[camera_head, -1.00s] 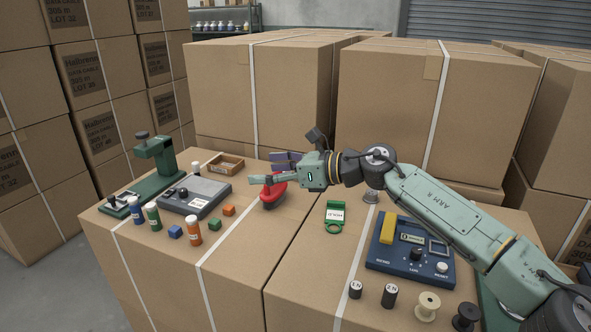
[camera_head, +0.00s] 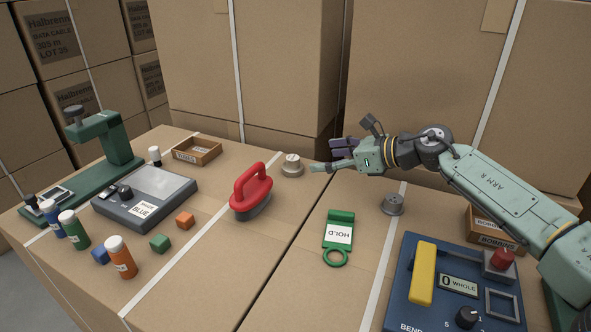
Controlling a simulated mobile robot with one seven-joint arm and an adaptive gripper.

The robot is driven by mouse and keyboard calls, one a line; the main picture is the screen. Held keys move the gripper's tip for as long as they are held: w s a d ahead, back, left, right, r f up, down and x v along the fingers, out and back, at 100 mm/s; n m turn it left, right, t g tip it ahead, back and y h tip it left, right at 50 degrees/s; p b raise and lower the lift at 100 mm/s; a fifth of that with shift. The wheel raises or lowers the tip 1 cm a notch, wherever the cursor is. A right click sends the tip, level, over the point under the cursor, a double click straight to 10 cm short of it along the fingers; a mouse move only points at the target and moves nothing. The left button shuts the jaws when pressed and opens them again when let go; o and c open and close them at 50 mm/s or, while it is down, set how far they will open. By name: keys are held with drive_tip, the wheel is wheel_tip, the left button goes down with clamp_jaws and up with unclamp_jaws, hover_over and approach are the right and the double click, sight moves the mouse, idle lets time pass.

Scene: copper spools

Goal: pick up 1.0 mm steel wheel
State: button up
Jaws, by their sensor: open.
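A short silver-grey wheel (camera_head: 292,168) with a pale label on top sits on the cardboard top, just left of my gripper. A second grey, stepped round piece (camera_head: 392,205) stands further right, below my forearm. The markings on both are too small to read, so I cannot tell which is the 1.0 mm steel wheel. My gripper (camera_head: 323,157) is open and empty, with its fingers pointing left toward the labelled wheel. They appear apart from it.
A red-handled brush (camera_head: 251,192) stands left of the labelled wheel. A green HOLD tag (camera_head: 339,229) lies in front, and a blue bending console (camera_head: 458,285) sits front right. A small wooden tray (camera_head: 197,150) is behind left. Tall cartons (camera_head: 260,70) close off the back.

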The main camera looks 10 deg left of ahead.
sight(296, 159)
drive_tip(key=x, duration=0.3)
drive_tip(key=shift+a+p, duration=0.35)
drive_tip(key=shift+a, duration=0.15)
drive_tip(key=p+x, duration=0.1)
drive_tip(key=x, duration=0.4)
drive_tip(key=shift+a+f+p, duration=0.3)
drive_tip(key=shift+p, duration=0.05)
drive_tip(key=c, duration=1.7)
